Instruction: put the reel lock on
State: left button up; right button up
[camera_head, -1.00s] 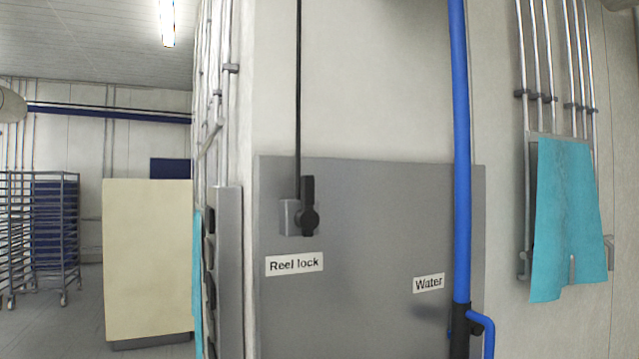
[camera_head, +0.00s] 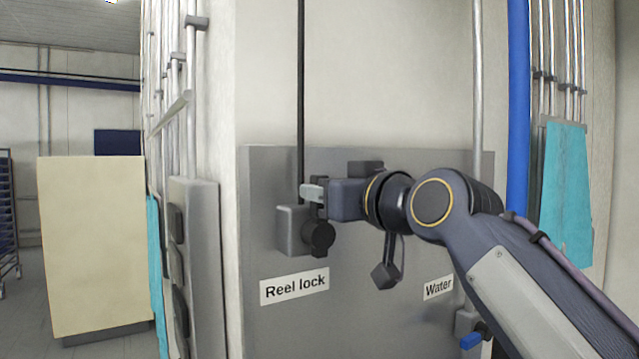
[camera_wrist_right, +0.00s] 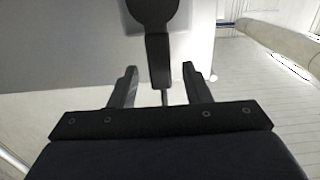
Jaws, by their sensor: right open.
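The reel lock switch is a grey box (camera_head: 291,229) on a grey wall panel, with a black round knob (camera_head: 318,237) above the "Reel lock" label (camera_head: 295,286). Its black handle points up and is partly hidden by my right gripper (camera_head: 313,192), which comes in from the right at handle height. In the right wrist view the knob (camera_wrist_right: 153,10) is at the top, and the handle (camera_wrist_right: 158,60) reaches toward the gap between my open right fingers (camera_wrist_right: 161,78). I cannot tell whether they touch it. My left gripper is not in view.
The "Water" label (camera_head: 438,288) and a blue-handled valve (camera_head: 473,338) are at the panel's lower right, near my right arm. A blue pipe (camera_head: 518,110) and a turquoise cloth (camera_head: 566,190) are farther right. A cream cabinet (camera_head: 92,245) stands at left.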

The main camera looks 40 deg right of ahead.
jog(key=shift+w+d+p, duration=0.15)
jog(key=shift+w+p, duration=0.2)
jog(key=shift+w, duration=1.15)
grip_shut()
